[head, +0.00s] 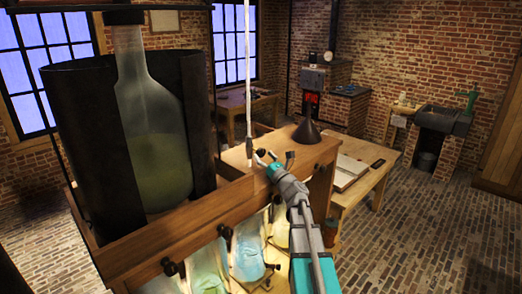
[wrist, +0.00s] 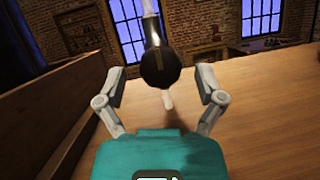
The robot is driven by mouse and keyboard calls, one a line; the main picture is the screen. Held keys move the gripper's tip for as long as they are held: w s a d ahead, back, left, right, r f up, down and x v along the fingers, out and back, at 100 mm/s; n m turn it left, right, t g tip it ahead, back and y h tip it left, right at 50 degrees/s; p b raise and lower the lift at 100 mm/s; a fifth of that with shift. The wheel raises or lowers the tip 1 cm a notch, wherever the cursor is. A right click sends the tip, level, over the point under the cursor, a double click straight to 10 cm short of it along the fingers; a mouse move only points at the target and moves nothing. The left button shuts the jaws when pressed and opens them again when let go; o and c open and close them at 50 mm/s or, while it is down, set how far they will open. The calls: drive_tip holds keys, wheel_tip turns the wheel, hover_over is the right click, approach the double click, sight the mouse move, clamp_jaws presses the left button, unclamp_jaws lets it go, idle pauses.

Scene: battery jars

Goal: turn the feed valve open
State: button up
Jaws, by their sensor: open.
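A round black knob (wrist: 160,66), which looks like the feed valve's handle, shows in the wrist view with a pale tube (wrist: 151,25) above it. In the head view a small dark knob (head: 263,154) shows by the fingertips, near the foot of the tall pale tube (head: 247,80). My gripper (head: 275,160) is open above the wooden bench top. In the wrist view my gripper (wrist: 159,74) has one finger on each side of the knob, with gaps and no clear contact. A short pale piece (wrist: 167,98) shows below the knob. The valve's body is mostly hidden.
A large glass bottle (head: 155,140) stands in a dark holder at the left. A dark funnel (head: 307,130) stands just behind my gripper. Several lit jars (head: 248,248) sit under the bench. A side table (head: 375,160) with an open book is to the right.

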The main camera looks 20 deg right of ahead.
drive_tip(key=shift+x, duration=0.9)
drive_tip(key=c, duration=1.1)
drive_tip(key=shift+c, duration=0.2)
